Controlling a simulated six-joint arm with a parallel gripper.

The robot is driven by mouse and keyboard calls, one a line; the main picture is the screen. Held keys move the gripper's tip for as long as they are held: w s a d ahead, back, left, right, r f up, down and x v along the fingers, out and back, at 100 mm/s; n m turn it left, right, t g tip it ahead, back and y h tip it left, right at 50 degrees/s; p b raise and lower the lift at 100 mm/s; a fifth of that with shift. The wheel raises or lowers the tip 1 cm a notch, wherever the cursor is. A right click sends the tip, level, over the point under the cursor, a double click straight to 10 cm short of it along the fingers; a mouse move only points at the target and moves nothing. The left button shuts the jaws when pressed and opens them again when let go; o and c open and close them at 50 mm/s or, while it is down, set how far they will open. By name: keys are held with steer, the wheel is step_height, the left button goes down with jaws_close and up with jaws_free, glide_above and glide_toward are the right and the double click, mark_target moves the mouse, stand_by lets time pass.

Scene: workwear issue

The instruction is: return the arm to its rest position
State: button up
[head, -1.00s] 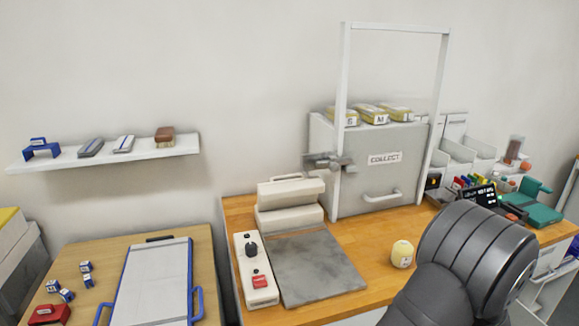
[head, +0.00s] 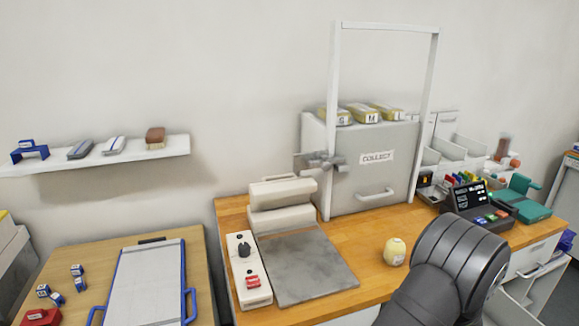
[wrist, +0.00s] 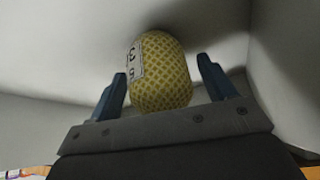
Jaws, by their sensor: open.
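My gripper (wrist: 160,68) shows in the wrist view with its two blue fingers apart. A yellow, cross-patterned rounded item (wrist: 163,75) with a white printed label shows between and beyond the fingers. I see gaps beside it, and neither finger clearly touches it. In the head view only my dark grey arm (head: 450,265) shows at the lower right; its gripper end is not in sight there. A small pale yellow labelled item (head: 395,251) stands on the wooden bench, left of my arm. I cannot tell whether it is the item in the wrist view.
A grey COLLECT locker (head: 353,175) with a tall white frame stands at the back of the bench. A press-like machine (head: 282,205) with a grey plate and a switch box (head: 248,268) is to its left. A dark keypad unit (head: 476,210) stands near my arm.

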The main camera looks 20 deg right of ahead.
steer(key=r, duration=0.2)
steer(key=s+r, duration=0.1)
steer(key=r, duration=0.2)
steer(key=shift+r, duration=0.1)
steer(key=s+a+r, duration=0.1)
steer(key=s+r, duration=0.6)
steer(key=s, duration=0.4)
steer(key=w+d+r+m+h, duration=0.1)
steer(key=w+d+r, duration=0.3)
steer(key=w, duration=0.5)
steer(key=w+d+r+m+g+h, duration=0.1)
steer(key=w+d+r+m, duration=0.2)
steer(key=w+r, duration=0.3)
steer(key=w+d+r+m+g+h, duration=0.1)
steer(key=w+d+r+m, duration=0.2)
steer(key=w, duration=0.9)
steer(key=shift+d+r, duration=1)
steer(key=shift+r, duration=0.15)
steer(key=shift+o, duration=0.2)
steer(key=shift+w, duration=0.1)
